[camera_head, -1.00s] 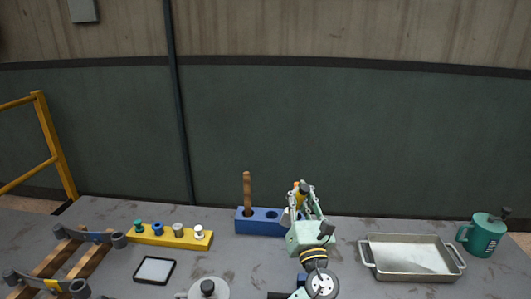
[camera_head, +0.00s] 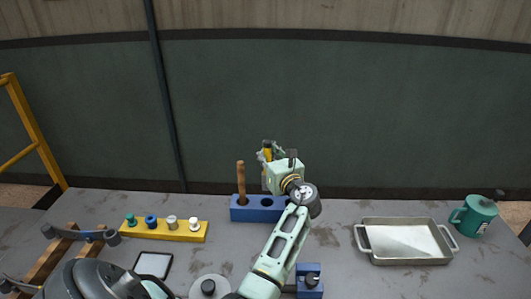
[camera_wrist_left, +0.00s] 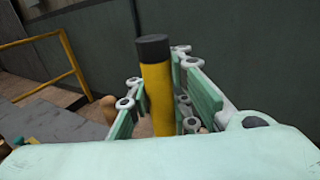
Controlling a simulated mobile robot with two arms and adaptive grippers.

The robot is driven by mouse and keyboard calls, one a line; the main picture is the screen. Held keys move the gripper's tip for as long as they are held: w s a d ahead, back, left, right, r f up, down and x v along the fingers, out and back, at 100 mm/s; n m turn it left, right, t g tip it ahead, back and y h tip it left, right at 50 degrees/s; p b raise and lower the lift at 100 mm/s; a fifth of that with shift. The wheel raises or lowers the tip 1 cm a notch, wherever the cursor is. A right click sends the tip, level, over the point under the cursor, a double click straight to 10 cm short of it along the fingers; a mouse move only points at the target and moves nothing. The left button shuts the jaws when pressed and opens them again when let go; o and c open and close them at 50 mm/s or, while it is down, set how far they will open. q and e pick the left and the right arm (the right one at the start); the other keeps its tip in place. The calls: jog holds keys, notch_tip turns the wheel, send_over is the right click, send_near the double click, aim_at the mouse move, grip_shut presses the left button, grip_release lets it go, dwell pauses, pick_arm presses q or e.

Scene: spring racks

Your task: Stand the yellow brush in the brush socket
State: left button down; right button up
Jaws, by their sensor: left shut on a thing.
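The yellow brush (camera_wrist_left: 159,98) shows in the left wrist view as a yellow handle with a black end, upright between the fingers. In the head view a small part of the brush (camera_head: 267,152) shows at the fingers. My left gripper (camera_head: 268,158) is shut on it, above and behind the blue socket block (camera_head: 247,214). The block has a brown wooden handle (camera_head: 241,178) standing in its left hole, and an open dark hole beside that. The arm covers the block's right end. The brush's lower end is hidden, so I cannot tell how far it is above the block. My right gripper is not in view.
A yellow rack (camera_head: 160,232) with several small knobs stands left of the block. A metal tray (camera_head: 408,259) and a green mug (camera_head: 473,216) are at the right. A black-framed pad (camera_head: 153,265) and a round lidded thing (camera_head: 209,289) lie in front.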

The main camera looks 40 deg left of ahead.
pick_arm(q)
jog(key=shift+a+r+t+p, duration=0.15)
jog(key=shift+t+p, duration=0.15)
jog(key=shift+p, duration=0.25)
jog(key=shift+m, duration=0.3)
notch_tip(320, 180, down, 5)
jog(key=b, duration=0.2)
jog(key=shift+b, duration=0.35)
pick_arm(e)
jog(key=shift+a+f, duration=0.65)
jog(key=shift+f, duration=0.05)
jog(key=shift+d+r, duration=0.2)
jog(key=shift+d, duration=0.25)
pick_arm(q)
jog(key=shift+f, duration=0.25)
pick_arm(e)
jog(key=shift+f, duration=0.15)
pick_arm(q)
jog(key=shift+f+b, duration=1.1)
jog(key=shift+f, duration=0.75)
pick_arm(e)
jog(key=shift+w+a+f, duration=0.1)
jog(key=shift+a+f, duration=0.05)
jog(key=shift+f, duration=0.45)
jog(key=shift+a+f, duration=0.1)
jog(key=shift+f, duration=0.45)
pick_arm(q)
jog(key=shift+f, duration=0.1)
